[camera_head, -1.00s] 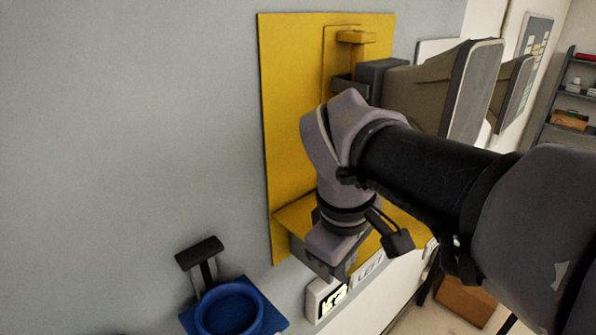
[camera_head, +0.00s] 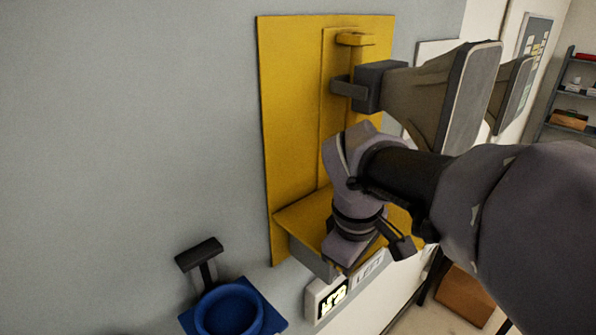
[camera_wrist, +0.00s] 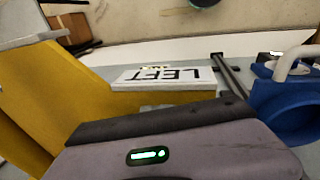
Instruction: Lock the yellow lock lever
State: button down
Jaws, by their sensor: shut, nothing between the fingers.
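A yellow panel (camera_head: 290,110) is fixed to the grey wall, with a raised yellow strip, a yellow block (camera_head: 355,39) at its top and a yellow ledge (camera_head: 305,215) at its bottom. I cannot tell for sure which of these parts is the lock lever. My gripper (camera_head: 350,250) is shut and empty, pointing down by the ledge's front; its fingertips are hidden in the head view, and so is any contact. In the wrist view the gripper body (camera_wrist: 180,155) fills the bottom, with a yellow surface (camera_wrist: 60,100) at left.
Two grey horns (camera_head: 430,95) stick out from the panel's upper right, above my arm. A blue ring (camera_head: 228,310) with a dark handle (camera_head: 199,254) sits lower left. The left wall is clear.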

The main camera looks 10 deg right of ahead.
jog(key=shift+p+v, duration=0.8)
jog(key=shift+v, duration=0.05)
jog(key=shift+w, duration=0.1)
